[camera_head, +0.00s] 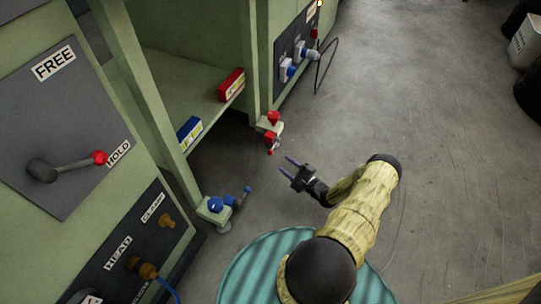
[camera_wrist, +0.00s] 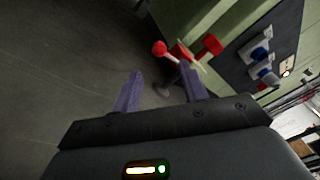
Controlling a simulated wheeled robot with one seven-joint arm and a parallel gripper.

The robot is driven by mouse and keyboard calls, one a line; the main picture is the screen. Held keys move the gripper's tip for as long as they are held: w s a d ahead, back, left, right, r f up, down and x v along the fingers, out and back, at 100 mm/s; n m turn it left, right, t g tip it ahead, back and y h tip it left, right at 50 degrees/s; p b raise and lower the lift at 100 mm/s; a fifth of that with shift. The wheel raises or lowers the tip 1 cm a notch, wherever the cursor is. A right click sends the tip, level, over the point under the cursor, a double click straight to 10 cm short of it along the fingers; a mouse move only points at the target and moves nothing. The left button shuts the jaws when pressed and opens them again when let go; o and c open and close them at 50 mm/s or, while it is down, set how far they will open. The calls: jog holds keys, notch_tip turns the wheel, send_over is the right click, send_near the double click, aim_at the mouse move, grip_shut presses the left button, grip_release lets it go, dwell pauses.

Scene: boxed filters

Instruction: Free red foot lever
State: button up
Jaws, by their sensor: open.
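The red foot lever (camera_head: 271,149) sits low at the foot of the far green post, with a red knob (camera_head: 273,117) just above it. In the wrist view the red lever ball (camera_wrist: 159,48) shows beyond the fingertips, with a larger red knob (camera_wrist: 210,44) to its right. My gripper (camera_head: 288,167) is open and empty, just right of and nearer than the red lever, apart from it. In the wrist view my gripper (camera_wrist: 163,82) has its two purple fingers spread, pointing toward the lever.
A blue foot lever (camera_head: 240,197) stands at the near post. A red box (camera_head: 231,85) and a blue box (camera_head: 189,133) lie on the green shelf. A large lever (camera_head: 70,166) points at HOLD on the left panel.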

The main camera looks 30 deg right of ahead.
aim_at(271, 152)
jog(key=b+x, duration=0.4)
jog(key=x, duration=0.5)
jog(key=shift+f, duration=0.15)
jog(key=shift+w+a+r+b, duration=0.2)
jog(key=shift+w+b, duration=0.1)
jog(key=shift+w, duration=0.25)
grip_shut()
